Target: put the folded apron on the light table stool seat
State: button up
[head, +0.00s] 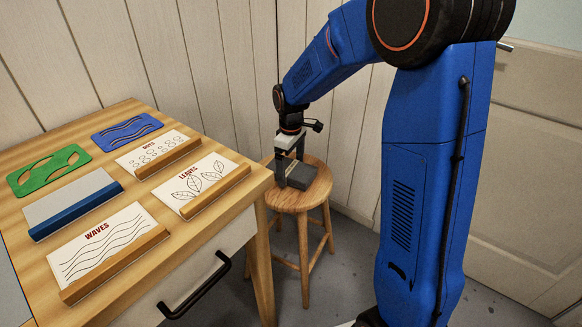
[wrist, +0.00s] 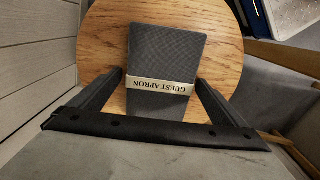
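The folded apron (wrist: 165,50) is a dark grey rectangle with a pale band reading "GUEST APRON". It lies flat on the round wooden stool seat (wrist: 105,45), its far end inside the seat's edge. In the head view, the apron (head: 297,178) shows on the stool seat (head: 291,200), partly covered by my gripper. My gripper (wrist: 160,79) is over the seat with one finger on each side of the apron. Wood shows between each finger and the apron, so the fingers are apart from it. The apron's near end is hidden behind the gripper body.
A wooden table (head: 125,190) stands left of the stool, bearing WAVES (head: 105,245), LEAVES (head: 200,180) and DOTS (head: 152,150) cards, a blue-edged block (head: 75,205), and green (head: 47,168) and blue (head: 127,130) stencils. A plank wall is close behind the stool.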

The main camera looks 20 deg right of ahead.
aim_at(291, 168)
jog(key=shift+r, duration=0.1)
notch_tip(291, 168, up, 12)
jog(key=s+d+r+m+t, duration=0.1)
jog(key=s+d+r+m, duration=0.15)
jog(key=s, duration=0.65)
jog(key=s+d+r+m+t, duration=0.1)
jog(key=s+d+r+m, duration=0.15)
jog(key=s, duration=0.65)
jog(key=s+d+f+m+t, duration=0.1)
jog(key=s+m, duration=0.1)
jog(key=s, duration=0.5)
jog(key=s+d+f+m+t, duration=0.1)
jog(key=s+f+m, duration=0.1)
jog(key=s, duration=0.6)
jog(key=shift+s+t, duration=0.25)
jog(key=shift+t, duration=0.15)
